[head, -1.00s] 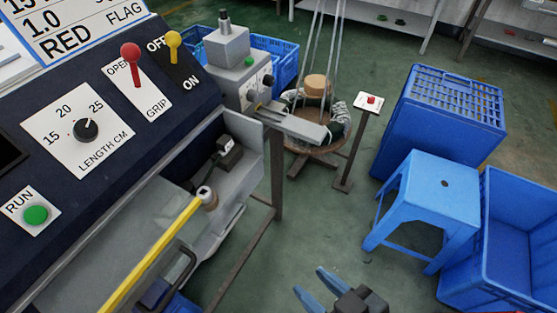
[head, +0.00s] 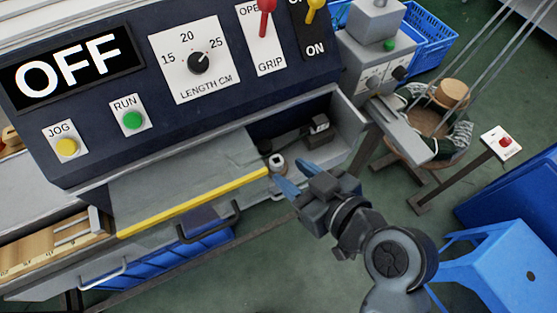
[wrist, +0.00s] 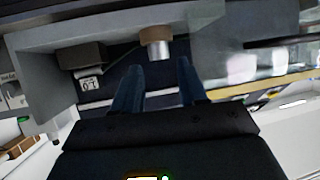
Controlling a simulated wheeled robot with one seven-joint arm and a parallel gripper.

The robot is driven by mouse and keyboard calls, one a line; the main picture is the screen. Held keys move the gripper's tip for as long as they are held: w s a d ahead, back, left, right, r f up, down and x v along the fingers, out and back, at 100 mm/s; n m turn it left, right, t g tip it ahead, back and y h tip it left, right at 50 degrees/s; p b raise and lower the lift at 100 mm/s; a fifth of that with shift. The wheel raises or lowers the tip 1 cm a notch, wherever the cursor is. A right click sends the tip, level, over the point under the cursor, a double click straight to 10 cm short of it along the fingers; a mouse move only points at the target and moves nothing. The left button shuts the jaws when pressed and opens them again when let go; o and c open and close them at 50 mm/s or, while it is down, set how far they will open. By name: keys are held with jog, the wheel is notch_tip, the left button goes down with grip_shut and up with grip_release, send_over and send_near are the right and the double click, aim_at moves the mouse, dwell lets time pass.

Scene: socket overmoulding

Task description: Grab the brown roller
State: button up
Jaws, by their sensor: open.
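A small brown roller (head: 277,164) with a pale end stands at the right end of the yellow-edged tray, below the control panel. In the wrist view the brown roller (wrist: 156,36) shows a tan band and a pale metal part, just beyond the fingertips. My gripper (head: 291,176) is close in front of it, with its blue fingers apart. In the wrist view my gripper (wrist: 158,70) is open and empty, with the roller roughly in line with the gap. I cannot tell the exact distance between them.
The yellow-edged tray (head: 190,185) lies left of the roller. A dark block (head: 318,128) sits in the recess behind it. A grey machine head (head: 372,55) stands to the right. A blue stool (head: 505,262) is at the lower right. A brown spool (head: 452,93) sits farther back.

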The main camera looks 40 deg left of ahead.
aim_at(280, 164)
jog(key=x, duration=0.4)
jog(key=shift+w+p, duration=0.1)
jog(key=shift+p, duration=0.2)
jog(key=shift+c, duration=0.2)
grip_shut()
